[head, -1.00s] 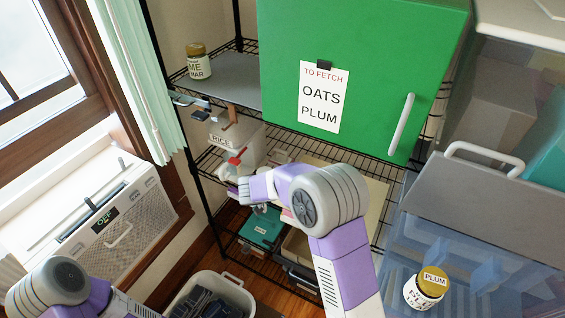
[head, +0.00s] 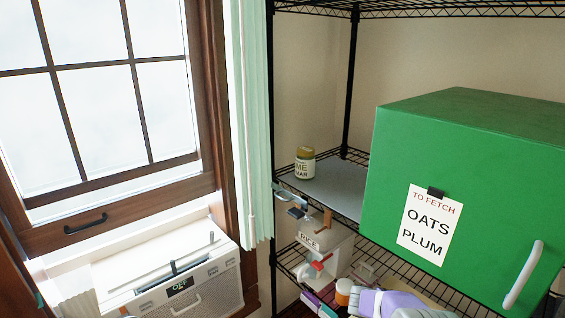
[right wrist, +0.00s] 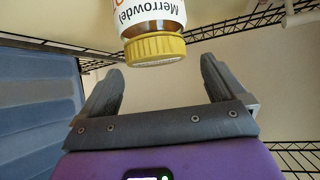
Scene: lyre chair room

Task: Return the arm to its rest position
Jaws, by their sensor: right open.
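My right gripper (right wrist: 158,72) is open in the right wrist view, its two grey fingers spread wide with nothing gripped. A jar (right wrist: 153,30) with a yellow lid and a white label reading "Merrowdel" shows just past the fingertips, lid toward the gripper and upside down in the picture. Its far end is cut off by the frame's top edge. In the head view a purple and grey part of my arm (head: 392,303) shows at the bottom edge, in front of the shelf; no gripper can be made out there. My left gripper is not in view.
A black wire shelf (head: 352,70) holds a green cabinet (head: 480,150) with a note (head: 430,225) reading "TO FETCH OATS PLUM". A gold-lidded jar (head: 305,165) stands on a grey mat (head: 335,188). A RICE container (head: 322,245) is below. A window unit (head: 190,285) is at left.

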